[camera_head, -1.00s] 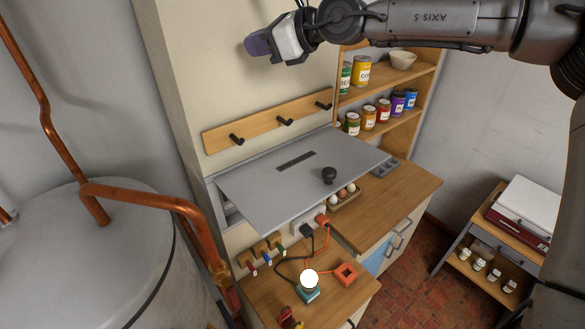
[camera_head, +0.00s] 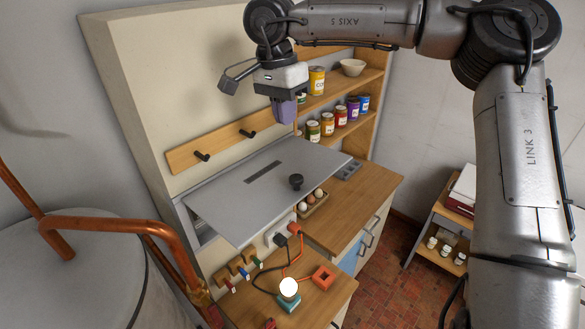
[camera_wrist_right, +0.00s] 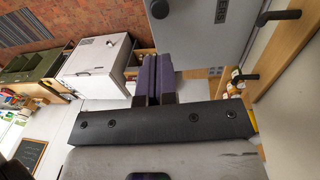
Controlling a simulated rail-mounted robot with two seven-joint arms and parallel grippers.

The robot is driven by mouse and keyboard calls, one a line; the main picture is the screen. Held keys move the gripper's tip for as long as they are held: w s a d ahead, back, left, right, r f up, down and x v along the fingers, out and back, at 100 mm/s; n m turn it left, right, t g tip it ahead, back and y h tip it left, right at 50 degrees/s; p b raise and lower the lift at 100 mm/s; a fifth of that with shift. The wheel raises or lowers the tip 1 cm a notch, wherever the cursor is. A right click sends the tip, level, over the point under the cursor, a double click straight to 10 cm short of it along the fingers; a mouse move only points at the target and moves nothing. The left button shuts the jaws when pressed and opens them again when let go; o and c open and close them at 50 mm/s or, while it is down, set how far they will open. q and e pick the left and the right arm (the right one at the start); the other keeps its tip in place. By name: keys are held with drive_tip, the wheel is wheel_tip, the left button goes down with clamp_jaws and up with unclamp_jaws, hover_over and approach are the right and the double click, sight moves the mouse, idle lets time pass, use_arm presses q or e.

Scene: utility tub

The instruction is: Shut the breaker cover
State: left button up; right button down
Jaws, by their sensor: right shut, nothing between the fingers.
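The breaker cover (camera_head: 255,195) is a flat grey panel with a dark slot and a black round knob (camera_head: 296,181). It stands open, sticking out from the wall over the counter, with its back edge at a grey wall box (camera_head: 198,226). In the right wrist view the cover (camera_wrist_right: 205,30) fills the top right, with part of a label and the knob (camera_wrist_right: 160,8). My right gripper (camera_head: 285,118) points down above the cover's far side, behind the knob, apart from it. Its purple fingers are shut and empty, also in the wrist view (camera_wrist_right: 155,82). My left gripper is not in view.
A wooden hook rail (camera_head: 215,147) is on the wall just behind the cover. Shelves with cans (camera_head: 340,117) stand behind my gripper. Eggs in a tray (camera_head: 312,202), cables and a lit lamp (camera_head: 289,289) are below the cover. A copper pipe (camera_head: 110,226) runs at left.

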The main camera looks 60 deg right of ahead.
sight(294, 178)
drive_tip(key=f+p, duration=0.1)
drive_tip(key=f, duration=0.3)
drive_tip(key=s+f+p, duration=0.1)
drive_tip(key=f, duration=0.4)
drive_tip(key=f+p, duration=0.1)
drive_tip(key=f, duration=0.3)
drive_tip(key=shift+s+f, duration=0.2)
drive_tip(key=shift+s, duration=0.1)
